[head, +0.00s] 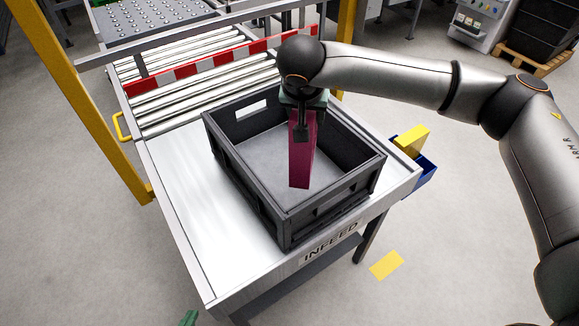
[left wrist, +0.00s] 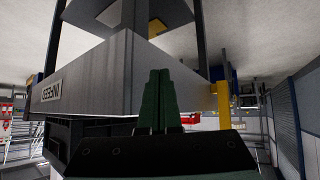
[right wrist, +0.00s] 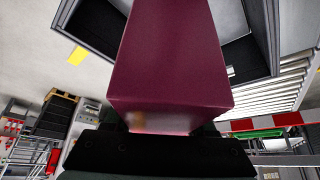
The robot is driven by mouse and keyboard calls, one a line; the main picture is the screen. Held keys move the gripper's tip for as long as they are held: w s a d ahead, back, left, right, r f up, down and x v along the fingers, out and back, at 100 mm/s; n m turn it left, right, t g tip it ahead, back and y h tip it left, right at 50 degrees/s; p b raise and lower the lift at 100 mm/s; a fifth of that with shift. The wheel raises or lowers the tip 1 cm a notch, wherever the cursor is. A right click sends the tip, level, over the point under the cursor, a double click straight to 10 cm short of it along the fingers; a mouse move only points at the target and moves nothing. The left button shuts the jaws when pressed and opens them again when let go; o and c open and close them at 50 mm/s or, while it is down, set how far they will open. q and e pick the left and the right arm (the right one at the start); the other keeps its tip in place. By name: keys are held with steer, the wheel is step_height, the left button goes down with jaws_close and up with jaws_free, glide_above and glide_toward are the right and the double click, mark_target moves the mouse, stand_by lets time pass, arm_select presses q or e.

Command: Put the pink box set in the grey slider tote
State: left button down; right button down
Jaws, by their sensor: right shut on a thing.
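The pink box set (head: 302,160), a tall dark-pink box, hangs upright from my right gripper (head: 302,132), which is shut on its upper part. In the right wrist view the box (right wrist: 170,60) fills the middle. The grey slider tote (head: 232,172) is a dark grey open crate on the infeed table, and its visible floor is bare. The box is over the tote's opening; I cannot tell how far its lower end is inside. My left gripper (left wrist: 157,75) is shut and empty, low beside the table's front edge. Only its green tip shows in the head view.
The metal infeed table (head: 180,220) has free room left of the tote. A red-and-white striped bar (head: 210,64) crosses the rollers behind it. Yellow posts (head: 85,100) stand at the sides. A blue bin (head: 427,168) hangs at the table's right edge.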

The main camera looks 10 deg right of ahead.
step_height(320, 180, down, 8)
steer(key=b, duration=0.3)
steer(key=shift+s+a+b, duration=0.1)
steer(key=shift+b, duration=0.2)
step_height(320, 180, down, 4)
steer(key=shift+b, duration=1.1)
steer(key=shift+f, duration=0.3)
steer(key=shift+c, duration=2.4)
jaws_free()
steer(key=shift+o, duration=1.3)
steer(key=shift+r, duration=0.1)
